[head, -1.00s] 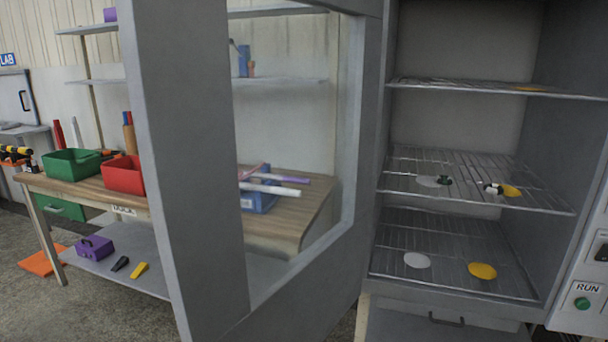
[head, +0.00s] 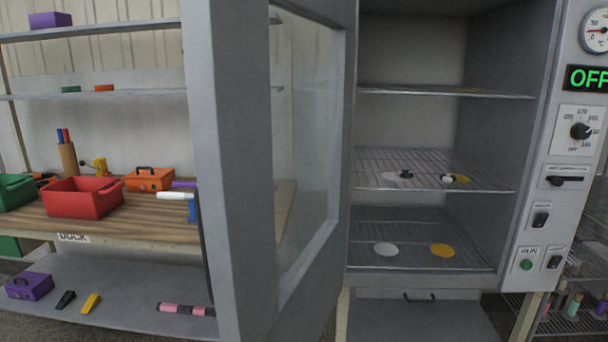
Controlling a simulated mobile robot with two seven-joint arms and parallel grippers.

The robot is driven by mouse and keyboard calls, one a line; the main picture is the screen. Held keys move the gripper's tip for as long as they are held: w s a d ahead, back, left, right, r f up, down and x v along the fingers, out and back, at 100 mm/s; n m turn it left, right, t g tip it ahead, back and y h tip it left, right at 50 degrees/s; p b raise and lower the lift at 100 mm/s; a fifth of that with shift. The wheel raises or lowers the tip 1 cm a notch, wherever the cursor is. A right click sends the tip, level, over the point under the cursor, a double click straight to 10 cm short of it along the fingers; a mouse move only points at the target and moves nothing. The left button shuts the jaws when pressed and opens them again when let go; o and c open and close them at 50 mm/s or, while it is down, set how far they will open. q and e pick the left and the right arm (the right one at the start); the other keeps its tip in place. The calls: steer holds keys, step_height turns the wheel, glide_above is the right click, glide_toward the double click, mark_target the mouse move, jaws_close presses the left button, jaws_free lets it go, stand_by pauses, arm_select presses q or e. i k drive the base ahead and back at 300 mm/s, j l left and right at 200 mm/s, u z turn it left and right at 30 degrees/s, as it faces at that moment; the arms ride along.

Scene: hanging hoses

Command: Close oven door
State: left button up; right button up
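The grey oven door (head: 229,180) stands wide open, swung out toward me on the left side of the oven. Its window (head: 303,150) is clear glass in a grey frame. The oven chamber (head: 410,50) is open to view, with wire racks (head: 432,172) inside. White and yellow discs lie on the racks, and small dark and white items rest on the middle rack. Neither of my grippers shows in the head view.
A control panel (head: 560,150) with an OFF display is right of the chamber. A wooden workbench (head: 120,226) with a red bin (head: 83,197) and an orange toolbox (head: 149,179) stands behind the door on the left. A rack with bottles is at the lower right.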

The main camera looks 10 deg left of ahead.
mark_target(226, 44)
steer(key=j+z, duration=0.4)
steer(key=j, duration=0.45)
steer(key=i+j+z, duration=0.15)
steer(key=j, duration=0.45)
steer(key=j+z, duration=0.2)
steer(key=j, duration=0.4)
